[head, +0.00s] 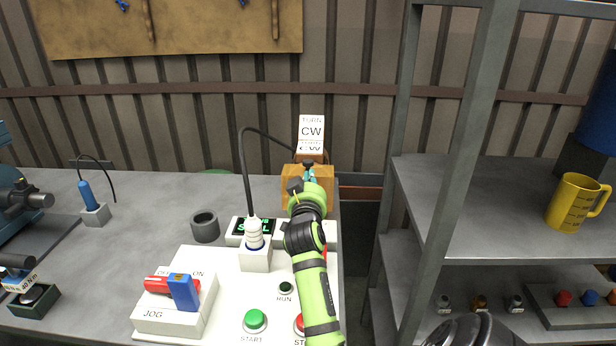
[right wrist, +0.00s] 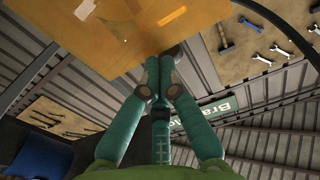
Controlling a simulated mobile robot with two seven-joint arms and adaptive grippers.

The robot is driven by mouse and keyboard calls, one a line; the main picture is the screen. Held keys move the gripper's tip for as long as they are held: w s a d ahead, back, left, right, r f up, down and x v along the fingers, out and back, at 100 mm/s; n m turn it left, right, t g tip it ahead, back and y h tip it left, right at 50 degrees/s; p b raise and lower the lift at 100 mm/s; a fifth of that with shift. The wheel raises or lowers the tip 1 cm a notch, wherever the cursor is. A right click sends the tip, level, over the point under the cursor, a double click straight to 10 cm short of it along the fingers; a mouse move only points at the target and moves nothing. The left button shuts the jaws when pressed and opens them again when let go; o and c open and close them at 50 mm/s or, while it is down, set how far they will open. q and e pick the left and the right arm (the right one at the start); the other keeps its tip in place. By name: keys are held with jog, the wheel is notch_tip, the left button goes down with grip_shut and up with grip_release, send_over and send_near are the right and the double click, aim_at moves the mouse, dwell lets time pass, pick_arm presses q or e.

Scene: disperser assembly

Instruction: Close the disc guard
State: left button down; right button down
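An amber-orange box-like piece (head: 292,185), which looks like the disc guard, stands at the back of the table behind my right gripper. My arm covers part of it, and I cannot tell how far it is open. My right gripper (head: 309,176) reaches up to its front. In the right wrist view the orange panel (right wrist: 120,22) fills the top, and the gripper's teal fingers (right wrist: 159,68) come together at its lower edge. They look shut, with nothing clearly held; contact with the panel is unclear. The disc is hidden. My left gripper is not in view.
A white control panel (head: 185,262) with a green START button (head: 255,320) lies in front. A cabled plug (head: 254,235) and a dark grey cup (head: 205,227) stand nearby. A "TURN CW" sign (head: 312,130) rises behind. A metal shelf (head: 480,215) stands at right.

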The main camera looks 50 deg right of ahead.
jog(key=shift+s+d+f, duration=0.15)
jog(key=shift+d+f, duration=0.05)
jog(key=shift+f, duration=0.4)
